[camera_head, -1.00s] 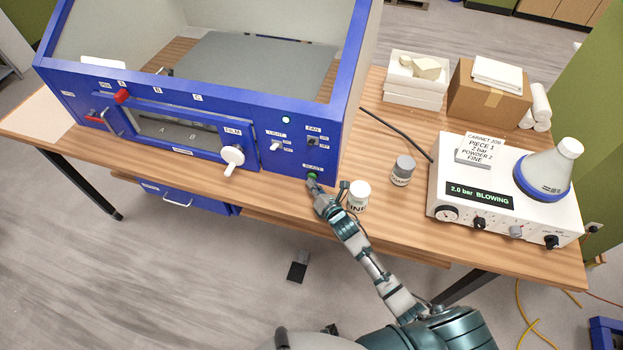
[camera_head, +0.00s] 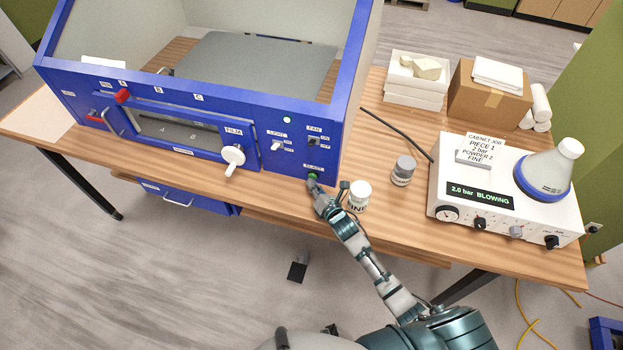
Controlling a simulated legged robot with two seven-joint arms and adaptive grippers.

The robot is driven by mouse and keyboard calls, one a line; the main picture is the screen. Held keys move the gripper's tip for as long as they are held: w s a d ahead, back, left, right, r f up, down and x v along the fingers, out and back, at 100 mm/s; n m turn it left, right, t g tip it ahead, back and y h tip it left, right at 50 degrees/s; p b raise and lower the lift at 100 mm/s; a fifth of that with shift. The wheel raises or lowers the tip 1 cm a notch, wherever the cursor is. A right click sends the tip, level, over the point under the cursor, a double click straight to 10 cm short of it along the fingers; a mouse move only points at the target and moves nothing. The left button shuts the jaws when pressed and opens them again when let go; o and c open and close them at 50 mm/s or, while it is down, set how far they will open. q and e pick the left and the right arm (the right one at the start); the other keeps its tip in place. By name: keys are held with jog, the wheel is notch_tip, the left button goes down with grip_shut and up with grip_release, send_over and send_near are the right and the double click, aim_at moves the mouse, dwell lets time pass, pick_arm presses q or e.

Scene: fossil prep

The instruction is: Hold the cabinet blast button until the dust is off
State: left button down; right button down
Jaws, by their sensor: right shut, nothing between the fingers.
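The blue blasting cabinet (camera_head: 205,155) stands at the left of the wooden bench. Its green blast button (camera_head: 312,177) is at the lower right of the front panel, under the BLAST label. My right gripper (camera_head: 316,186) is shut and empty, with its fingertips at the button, seemingly touching it and partly covering it. The blast unit (camera_head: 500,190) at the right shows "2.0 bar BLOWING" on its display (camera_head: 479,196). I cannot make out dust through the cabinet's window (camera_head: 175,130). My left gripper is not in view.
A white-lidded jar (camera_head: 359,196) stands close to the right of my right gripper, and a grey-lidded jar (camera_head: 403,170) farther right. A white tray (camera_head: 415,80) and a cardboard box (camera_head: 488,95) stand at the back.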

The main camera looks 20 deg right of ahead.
dwell(0.5)
jog(key=shift+s+a+r+p, duration=0.1)
jog(key=shift+s+a+p, duration=0.3)
jog(key=shift+s+a, duration=0.2)
jog(key=shift+s+a, duration=0.25)
jog(key=shift+s, duration=0.05)
jog(key=shift+s+a+p, duration=0.5)
jog(key=shift+s+a, duration=0.1)
jog(key=shift+s, duration=0.3)
jog(key=shift+s+a+p, duration=0.45)
jog(key=shift+s+a, duration=0.15)
jog(key=shift+s, duration=0.25)
